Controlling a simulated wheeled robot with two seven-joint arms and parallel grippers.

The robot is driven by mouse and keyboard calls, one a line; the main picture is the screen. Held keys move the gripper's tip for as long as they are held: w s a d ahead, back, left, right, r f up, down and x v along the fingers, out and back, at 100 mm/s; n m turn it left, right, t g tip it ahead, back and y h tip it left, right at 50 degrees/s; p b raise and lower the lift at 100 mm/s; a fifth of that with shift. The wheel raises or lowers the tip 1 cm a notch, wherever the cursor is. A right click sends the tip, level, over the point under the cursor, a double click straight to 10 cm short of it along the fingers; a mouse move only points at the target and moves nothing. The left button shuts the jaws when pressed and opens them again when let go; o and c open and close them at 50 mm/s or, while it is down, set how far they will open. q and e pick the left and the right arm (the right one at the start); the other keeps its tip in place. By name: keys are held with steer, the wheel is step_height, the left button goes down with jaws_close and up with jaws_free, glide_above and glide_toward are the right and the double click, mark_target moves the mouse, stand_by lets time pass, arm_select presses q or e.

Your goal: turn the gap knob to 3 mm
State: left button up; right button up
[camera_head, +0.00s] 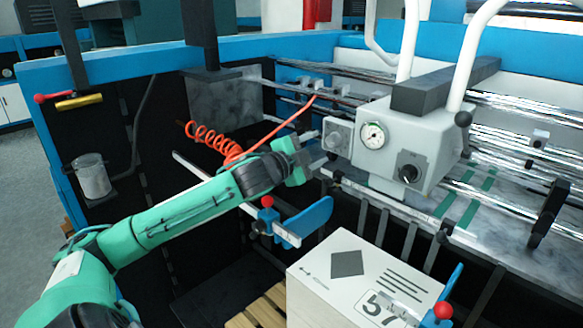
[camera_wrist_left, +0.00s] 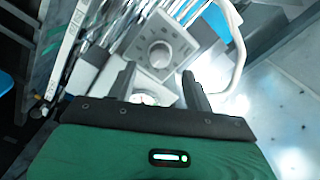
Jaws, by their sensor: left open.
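A grey round knob on a square plate (camera_head: 337,135) is on the left side of the pale control box (camera_head: 385,150). It also shows in the left wrist view as a knob with a marked ring (camera_wrist_left: 160,54). A black knob (camera_head: 408,168) sits on the box's front, below a round gauge (camera_head: 373,136). I cannot read any knob's setting or tell which is labelled gap. My left gripper (camera_head: 314,151) is open and empty, just left of the grey knob and apart from it. In the left wrist view its two fingers (camera_wrist_left: 157,84) point toward that knob. My right gripper is not in view.
Shiny rollers (camera_head: 490,100) run behind the box, and white curved tubes (camera_head: 475,45) rise from it. An orange coiled hose (camera_head: 215,142) hangs behind my left arm. A blue paddle (camera_head: 308,220) and a carton marked 57 (camera_head: 345,270) are below.

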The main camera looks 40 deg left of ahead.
arm_select(q)
steer(key=s+b, duration=0.4)
steer(key=s, duration=0.4)
steer(key=shift+s+a, duration=0.3)
steer(key=shift+s, duration=0.1)
stand_by(0.7)
